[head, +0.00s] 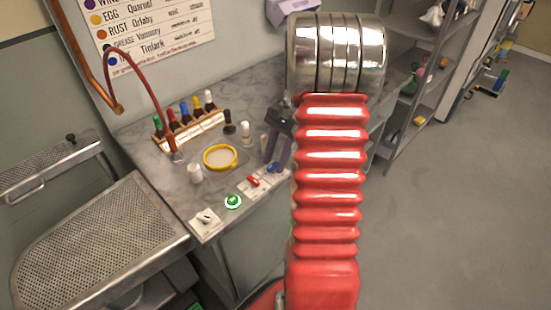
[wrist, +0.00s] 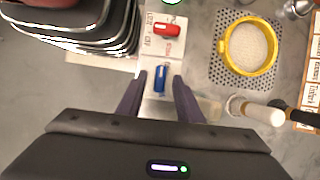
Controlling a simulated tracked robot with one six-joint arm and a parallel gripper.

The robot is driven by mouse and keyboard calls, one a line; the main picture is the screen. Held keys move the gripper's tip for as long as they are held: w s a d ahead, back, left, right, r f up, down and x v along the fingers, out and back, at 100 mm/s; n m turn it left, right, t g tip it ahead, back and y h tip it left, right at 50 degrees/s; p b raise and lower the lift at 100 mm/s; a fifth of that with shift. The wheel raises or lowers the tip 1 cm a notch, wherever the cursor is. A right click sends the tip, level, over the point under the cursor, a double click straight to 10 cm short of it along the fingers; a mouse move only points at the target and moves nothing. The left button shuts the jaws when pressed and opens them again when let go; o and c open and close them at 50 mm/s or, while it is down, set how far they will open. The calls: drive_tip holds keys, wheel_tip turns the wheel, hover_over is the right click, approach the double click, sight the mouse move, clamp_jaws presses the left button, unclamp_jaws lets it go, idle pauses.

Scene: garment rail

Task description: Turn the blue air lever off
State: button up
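The blue lever (head: 273,168) sits on a pale plate near the front edge of the grey bench, right of the red lever (head: 253,181). In the wrist view the blue lever (wrist: 160,80) lies between the two purple fingers of my gripper (wrist: 160,75), with a gap on each side. My gripper is open. In the head view my gripper (head: 277,150) points down at the blue lever, partly hidden by my red arm. I cannot tell how high the fingertips are above the plate. The label by the blue lever is mostly hidden.
A green button (head: 233,201) and a white switch (head: 206,218) are along the front edge. A yellow-rimmed dish (head: 221,157), a white-topped brush (head: 245,130) and a bottle rack (head: 190,132) stand behind. A perforated board (head: 90,245) is at left. The floor at right is clear.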

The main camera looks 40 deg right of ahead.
drive_tip(key=shift+c, duration=0.2)
clamp_jaws()
drive_tip(key=shift+n, duration=0.3)
drive_tip(key=n, duration=0.1)
drive_tip(key=n+g, duration=0.1)
drive_tip(key=n, duration=0.2)
drive_tip(key=shift+w+a+g+h, duration=0.1)
drive_tip(key=shift+w+g+h, duration=0.2)
drive_tip(key=shift+g, duration=0.1)
drive_tip(key=n, duration=0.2)
drive_tip(key=n+g+h, duration=0.1)
drive_tip(key=n, duration=0.1)
drive_tip(key=shift+w+a+n, duration=0.15)
drive_tip(key=shift+w+n, duration=0.05)
drive_tip(key=shift+n, duration=0.2)
drive_tip(key=n, duration=0.2)
drive_tip(key=n+g+h, duration=0.1)
drive_tip(key=n, duration=0.1)
drive_tip(key=shift+w+a+n+h, duration=0.1)
drive_tip(key=shift+a+n+h, duration=0.1)
drive_tip(key=shift+n+h, duration=0.1)
drive_tip(key=shift+a+n+h, duration=0.15)
drive_tip(key=shift+n+h, duration=0.55)
drive_tip(key=shift+n, duration=1.3)
